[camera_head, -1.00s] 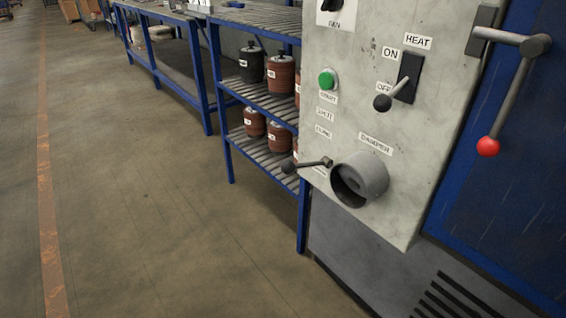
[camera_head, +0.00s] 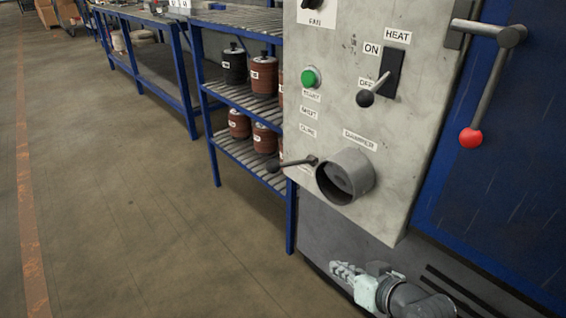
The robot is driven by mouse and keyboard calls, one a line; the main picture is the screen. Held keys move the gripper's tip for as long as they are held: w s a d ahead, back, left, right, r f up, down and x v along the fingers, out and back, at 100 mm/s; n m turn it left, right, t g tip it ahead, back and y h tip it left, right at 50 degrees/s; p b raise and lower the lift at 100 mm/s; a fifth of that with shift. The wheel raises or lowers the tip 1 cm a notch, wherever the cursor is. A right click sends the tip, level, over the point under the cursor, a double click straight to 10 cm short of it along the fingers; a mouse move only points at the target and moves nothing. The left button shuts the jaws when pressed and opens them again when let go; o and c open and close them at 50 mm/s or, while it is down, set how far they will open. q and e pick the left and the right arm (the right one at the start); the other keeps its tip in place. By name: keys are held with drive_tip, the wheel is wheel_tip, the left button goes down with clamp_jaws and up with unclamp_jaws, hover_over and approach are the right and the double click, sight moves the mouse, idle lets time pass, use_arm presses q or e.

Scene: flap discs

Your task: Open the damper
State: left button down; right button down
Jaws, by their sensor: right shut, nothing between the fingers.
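The damper (camera_head: 346,174) is a grey round duct stub low on the pale control panel, under a DAMPER label (camera_head: 360,140). Its lever (camera_head: 298,163) points left from the stub and ends in a dark ball knob (camera_head: 273,166). A dark plate shows inside the stub's opening. My right gripper (camera_head: 340,271) is at the bottom of the view, below the damper and apart from it. Its fingers point left and are shut and empty. My left gripper is not in view.
The panel also carries a HEAT lever (camera_head: 374,89) and a green button (camera_head: 311,77). A blue door (camera_head: 510,170) with a red-knobbed handle (camera_head: 471,138) is at right. A blue rack (camera_head: 215,160) with several brown canisters stands behind at left. Open floor lies left.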

sight(293, 163)
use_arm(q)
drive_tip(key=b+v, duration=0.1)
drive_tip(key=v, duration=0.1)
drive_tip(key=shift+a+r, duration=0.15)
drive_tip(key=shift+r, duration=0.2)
use_arm(e)
drive_tip(key=w+a+r+t+y, duration=0.1)
drive_tip(key=w+r+t+y, duration=0.1)
drive_tip(key=r, duration=0.5)
drive_tip(key=w+a+r+m+t+y, duration=0.1)
drive_tip(key=w+a+r+t+y, duration=0.1)
drive_tip(key=r, duration=0.6)
drive_tip(key=w+a+r+m+t+y, duration=0.1)
drive_tip(key=w+a+r+t+y, duration=0.1)
drive_tip(key=r, duration=0.6)
drive_tip(key=shift+w+t, duration=0.3)
